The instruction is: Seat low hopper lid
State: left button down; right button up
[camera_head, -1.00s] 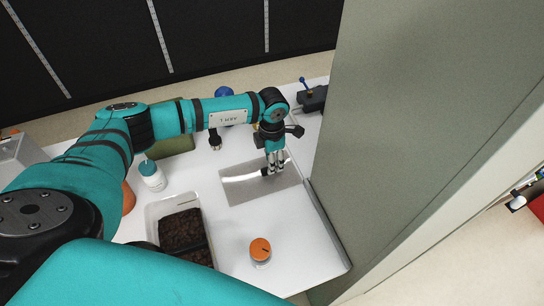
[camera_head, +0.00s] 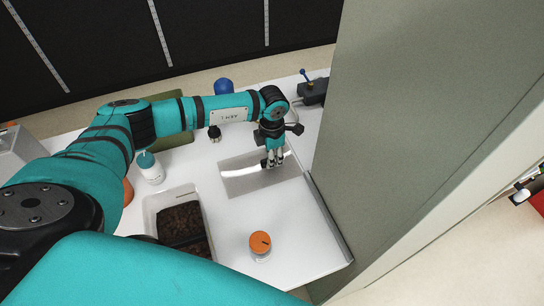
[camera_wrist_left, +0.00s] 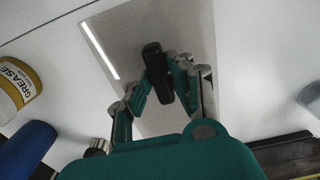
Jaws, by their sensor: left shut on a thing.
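The lid is a flat, shiny grey sheet (camera_head: 245,182) lying on the white table in the head view. Its pale, glossy surface (camera_wrist_left: 125,35) shows in the wrist view too, with a dark handle (camera_wrist_left: 157,72) standing near its middle. My left gripper (camera_head: 272,162) points down over the lid, its fingers shut on the handle; it also shows in the wrist view (camera_wrist_left: 167,85). An open white tub (camera_head: 149,213) with dark brown contents, likely the low hopper, stands left of and nearer than the lid. My arm hides part of the tub. My right gripper is out of view.
An orange-topped jar (camera_head: 260,243) stands right of the tub. A white bottle (camera_head: 150,168) stands behind the tub. A jar marked GREASE (camera_wrist_left: 20,82) and a blue object (camera_wrist_left: 25,150) are left in the wrist view. A tall grey-green panel (camera_head: 410,130) borders the table's right side.

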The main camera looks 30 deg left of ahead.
pick_arm(q)
jog(key=shift+r+p, duration=1.6)
jog(key=shift+r, duration=1.05)
notch_tip(320, 180, up, 9)
jog(key=p, duration=0.5)
